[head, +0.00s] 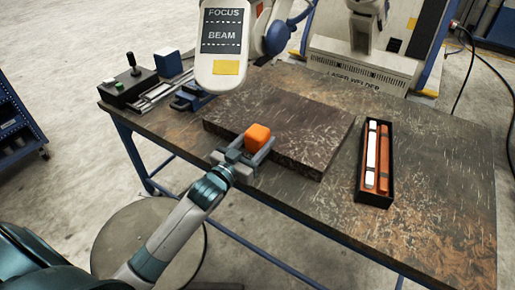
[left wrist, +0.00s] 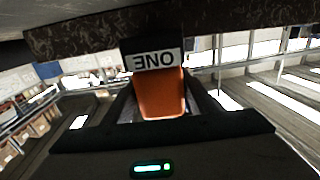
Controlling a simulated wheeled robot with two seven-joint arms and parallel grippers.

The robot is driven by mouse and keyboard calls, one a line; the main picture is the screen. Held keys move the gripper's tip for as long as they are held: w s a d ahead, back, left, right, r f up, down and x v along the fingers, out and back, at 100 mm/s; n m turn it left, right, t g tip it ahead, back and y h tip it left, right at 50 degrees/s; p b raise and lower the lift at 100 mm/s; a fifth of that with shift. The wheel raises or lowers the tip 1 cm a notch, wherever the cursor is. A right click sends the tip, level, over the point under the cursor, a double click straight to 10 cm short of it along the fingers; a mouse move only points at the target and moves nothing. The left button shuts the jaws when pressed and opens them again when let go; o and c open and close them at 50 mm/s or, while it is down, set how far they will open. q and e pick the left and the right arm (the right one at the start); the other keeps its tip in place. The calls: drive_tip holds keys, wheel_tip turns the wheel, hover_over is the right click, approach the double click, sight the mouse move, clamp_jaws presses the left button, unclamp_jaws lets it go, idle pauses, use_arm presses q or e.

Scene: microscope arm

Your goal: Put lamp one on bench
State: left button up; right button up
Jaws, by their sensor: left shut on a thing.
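Lamp one is an orange block (head: 258,136) held between the fingers of my left gripper (head: 245,151). In the left wrist view its orange body (left wrist: 161,97) carries a white plate reading ONE, upside down. My left gripper is shut on it at the front edge of a dark slab (head: 300,122) on the bench (head: 440,200). I cannot tell whether the lamp touches the slab. My right gripper is not in view.
A black tray (head: 374,200) with a white bar and a red-brown bar lies right of the slab. A white head marked FOCUS and BEAM (head: 222,45) hangs over the slab's back left. A joystick box (head: 130,85) stands at the left. Bare bench lies at the front right.

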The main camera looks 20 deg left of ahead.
use_arm(q)
wheel_tip(320, 180, down, 3)
drive_tip(key=shift+f, duration=0.2)
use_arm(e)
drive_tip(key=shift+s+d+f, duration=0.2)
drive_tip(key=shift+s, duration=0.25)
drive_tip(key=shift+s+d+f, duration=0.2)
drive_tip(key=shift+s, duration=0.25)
use_arm(q)
drive_tip(key=shift+f, duration=0.1)
drive_tip(key=o, duration=0.9)
drive_tip(key=shift+f, duration=0.1)
drive_tip(key=o, duration=0.4)
drive_tip(key=shift+o, duration=0.2)
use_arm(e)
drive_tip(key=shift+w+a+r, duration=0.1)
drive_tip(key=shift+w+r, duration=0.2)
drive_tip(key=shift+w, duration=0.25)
